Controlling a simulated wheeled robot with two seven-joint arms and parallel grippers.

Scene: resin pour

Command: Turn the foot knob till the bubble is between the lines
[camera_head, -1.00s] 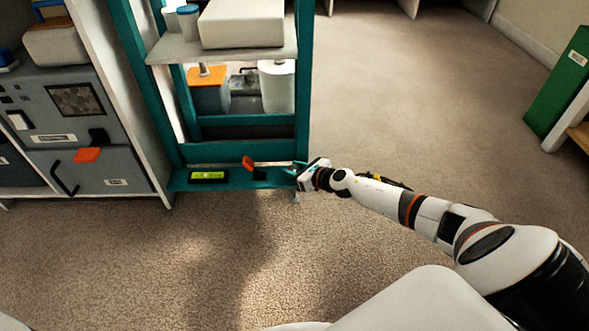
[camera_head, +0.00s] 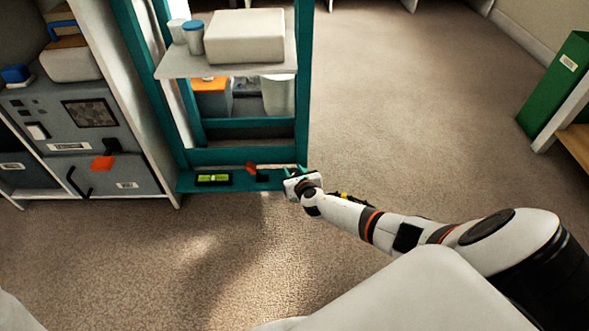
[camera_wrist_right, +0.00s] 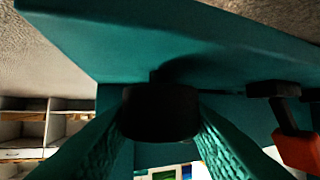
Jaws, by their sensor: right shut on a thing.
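The foot knob (camera_wrist_right: 160,112) is a dark round knob under the teal frame's base bar, seen in the right wrist view. The textured teal fingers of my right gripper (camera_wrist_right: 160,130) stand on both sides of it, shut on it. In the head view my right gripper (camera_head: 294,172) is at the right end of the teal base bar (camera_head: 193,186), and the knob is hidden there. The level (camera_head: 213,180), a black holder with a yellow-green vial, sits on the bar's left part. Its bubble and lines are too small to judge. My left gripper is not in view.
An orange lever (camera_head: 251,168) with a black block stands on the bar between the level and my gripper; it also shows in the wrist view (camera_wrist_right: 298,150). Above is a shelf (camera_head: 175,66) with a white box and cups. A grey cabinet stands left. Carpet lies clear right.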

